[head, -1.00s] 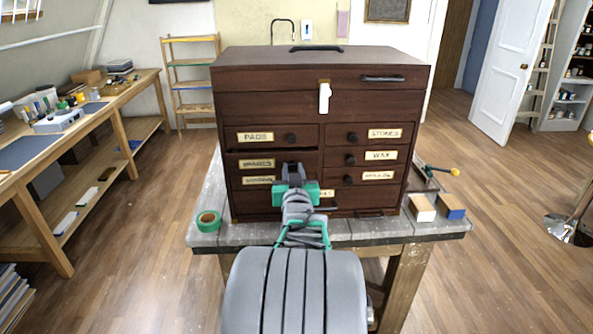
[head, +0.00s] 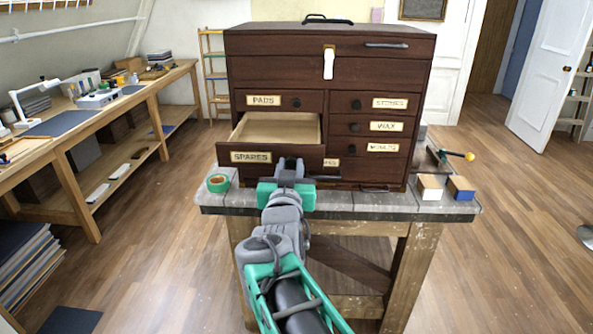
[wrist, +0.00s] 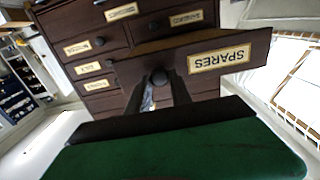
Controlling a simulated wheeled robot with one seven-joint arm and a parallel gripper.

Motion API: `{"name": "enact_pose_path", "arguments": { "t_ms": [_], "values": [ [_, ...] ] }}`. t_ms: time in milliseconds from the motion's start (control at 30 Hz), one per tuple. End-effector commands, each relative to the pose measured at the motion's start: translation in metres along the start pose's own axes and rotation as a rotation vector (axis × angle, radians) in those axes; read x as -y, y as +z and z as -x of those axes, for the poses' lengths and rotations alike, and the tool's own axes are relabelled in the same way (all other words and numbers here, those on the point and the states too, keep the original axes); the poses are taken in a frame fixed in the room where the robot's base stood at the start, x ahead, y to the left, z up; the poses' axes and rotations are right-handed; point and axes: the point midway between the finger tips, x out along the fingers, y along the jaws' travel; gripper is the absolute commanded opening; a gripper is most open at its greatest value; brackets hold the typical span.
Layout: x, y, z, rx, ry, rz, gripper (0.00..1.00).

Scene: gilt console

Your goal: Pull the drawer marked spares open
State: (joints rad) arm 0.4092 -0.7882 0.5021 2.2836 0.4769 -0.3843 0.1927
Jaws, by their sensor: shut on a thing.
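The drawer marked spares (head: 230,155) stands well out of the dark wooden chest (head: 380,95), on its left side below the pads drawer (head: 276,103). Its pale inside shows and looks empty. In the wrist view the spares front (wrist: 205,58) appears upside down, with its label readable. My gripper (head: 291,165) is at the right part of the spares front in the head view. In the wrist view my gripper (wrist: 160,88) has its two fingers closed on the drawer's dark round knob (wrist: 158,76). In the head view the knob is hidden behind my gripper.
The chest stands on a grey workbench (head: 350,206). A roll of green tape (head: 218,183) lies on the bench at left. Two small blocks (head: 445,188) and a yellow-tipped tool (head: 468,156) are at right. The floor in front is free.

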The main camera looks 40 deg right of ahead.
Motion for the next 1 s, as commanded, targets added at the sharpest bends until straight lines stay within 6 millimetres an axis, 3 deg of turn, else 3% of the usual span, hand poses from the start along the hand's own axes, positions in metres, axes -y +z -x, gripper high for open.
{"name": "enact_pose_path", "arguments": {
  "t_ms": [233, 267, 500, 1000],
  "values": [
    [-0.0011, -0.0003, -0.0001, 0.001, 0.003, 0.002, 0.00],
    [-0.0010, -0.0002, -0.0001, 0.001, 0.003, 0.002, 0.27],
    [-0.0008, -0.0003, -0.0002, 0.001, 0.002, 0.002, 0.46],
    [-0.0082, -0.0041, -0.0073, 0.002, 0.006, 0.003, 0.47]
  ]
}}
